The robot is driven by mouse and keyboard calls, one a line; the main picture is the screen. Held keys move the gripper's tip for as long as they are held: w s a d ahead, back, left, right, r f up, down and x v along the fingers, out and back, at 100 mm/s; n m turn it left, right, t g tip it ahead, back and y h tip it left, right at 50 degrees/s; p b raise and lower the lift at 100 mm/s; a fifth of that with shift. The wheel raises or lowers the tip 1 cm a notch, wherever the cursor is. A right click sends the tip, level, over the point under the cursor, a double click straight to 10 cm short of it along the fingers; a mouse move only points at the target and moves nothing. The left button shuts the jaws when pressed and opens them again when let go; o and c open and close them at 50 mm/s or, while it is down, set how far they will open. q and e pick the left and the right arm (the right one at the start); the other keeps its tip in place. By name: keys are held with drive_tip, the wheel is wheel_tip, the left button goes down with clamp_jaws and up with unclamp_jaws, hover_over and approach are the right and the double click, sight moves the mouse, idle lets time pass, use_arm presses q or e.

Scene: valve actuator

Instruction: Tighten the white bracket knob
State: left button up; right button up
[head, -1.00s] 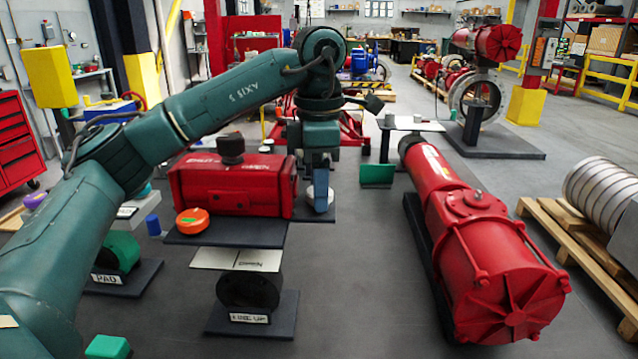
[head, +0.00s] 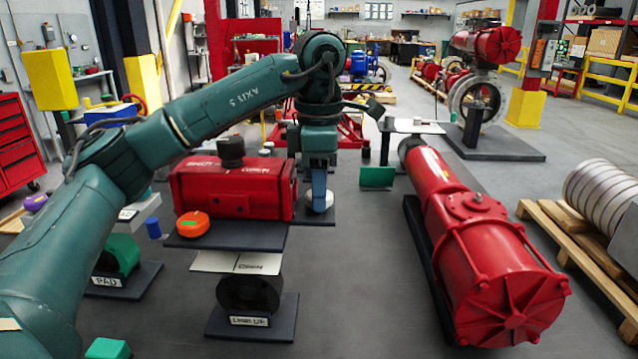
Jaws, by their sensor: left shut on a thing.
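My left gripper (head: 319,186) hangs down at the right end of the red actuator box (head: 232,187). It is shut on the white bracket knob (head: 322,204), whose pale rounded edge shows around the blue-grey finger. The finger hides much of the knob, and I cannot see its thread or how far in it sits. My right gripper is not in view.
An orange round cap (head: 193,224) lies on the dark plate in front of the actuator box. A long red cylinder actuator (head: 482,240) lies to the right. A green block (head: 377,178) stands behind.

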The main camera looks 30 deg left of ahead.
use_arm(q)
drive_tip(key=shift+m, duration=0.4)
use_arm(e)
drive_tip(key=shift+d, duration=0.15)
use_arm(q)
drive_tip(key=o, duration=1)
wheel_tip(320, 180, up, 13)
drive_tip(key=p, duration=0.3)
drive_tip(key=shift+r, duration=0.1)
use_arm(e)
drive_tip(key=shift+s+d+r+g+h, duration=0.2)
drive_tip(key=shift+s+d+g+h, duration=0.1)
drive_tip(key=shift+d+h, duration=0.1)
